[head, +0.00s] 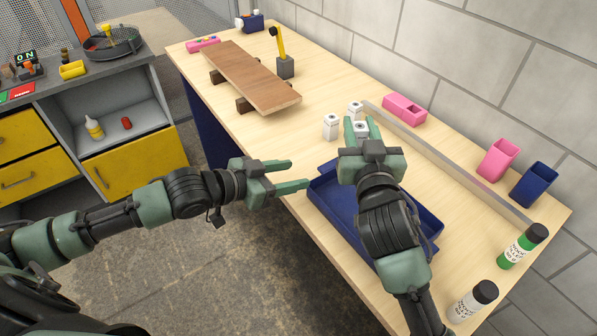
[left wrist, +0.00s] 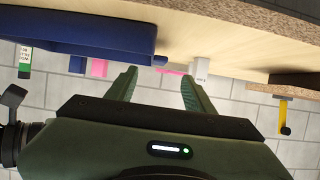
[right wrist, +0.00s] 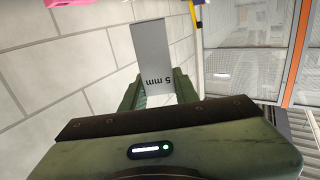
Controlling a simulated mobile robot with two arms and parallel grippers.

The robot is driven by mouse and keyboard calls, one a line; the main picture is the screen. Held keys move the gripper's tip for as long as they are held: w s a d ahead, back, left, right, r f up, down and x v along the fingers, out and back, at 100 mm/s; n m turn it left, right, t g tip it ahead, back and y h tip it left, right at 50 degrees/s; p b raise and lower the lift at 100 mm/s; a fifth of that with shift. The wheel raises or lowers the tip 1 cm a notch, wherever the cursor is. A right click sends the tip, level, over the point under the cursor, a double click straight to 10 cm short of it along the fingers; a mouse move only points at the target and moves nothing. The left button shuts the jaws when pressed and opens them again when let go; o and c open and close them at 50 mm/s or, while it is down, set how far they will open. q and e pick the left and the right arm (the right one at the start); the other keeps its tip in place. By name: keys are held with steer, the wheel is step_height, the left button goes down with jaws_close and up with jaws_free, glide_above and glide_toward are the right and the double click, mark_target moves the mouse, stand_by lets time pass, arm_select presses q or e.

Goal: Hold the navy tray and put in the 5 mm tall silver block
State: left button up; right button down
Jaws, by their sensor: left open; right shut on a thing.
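The navy tray (head: 325,195) lies on the wooden table, partly hidden by my right arm. It also shows in the left wrist view (left wrist: 85,35) at the upper left. My left gripper (head: 298,174) is open and empty just off the table's front edge, beside the tray's left end and apart from it. My right gripper (head: 362,122) is shut on a silver block, beyond the tray. In the right wrist view the silver block (right wrist: 152,50) sits between the fingers and bears the label "5 mm".
Small whitish blocks (head: 330,127) stand near my right gripper. A low clear strip (head: 440,160) runs along the back. Pink and navy cups, two bottles (head: 522,246) and a raised brown board (head: 250,77) stand around.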

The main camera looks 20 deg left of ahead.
mark_target(322, 169)
arm_select(q)
steer(key=x, duration=1.1)
steer(key=shift+w+d+f, duration=0.1)
steer(key=shift+w+d, duration=0.15)
steer(key=shift+d, duration=0.1)
jaws_close()
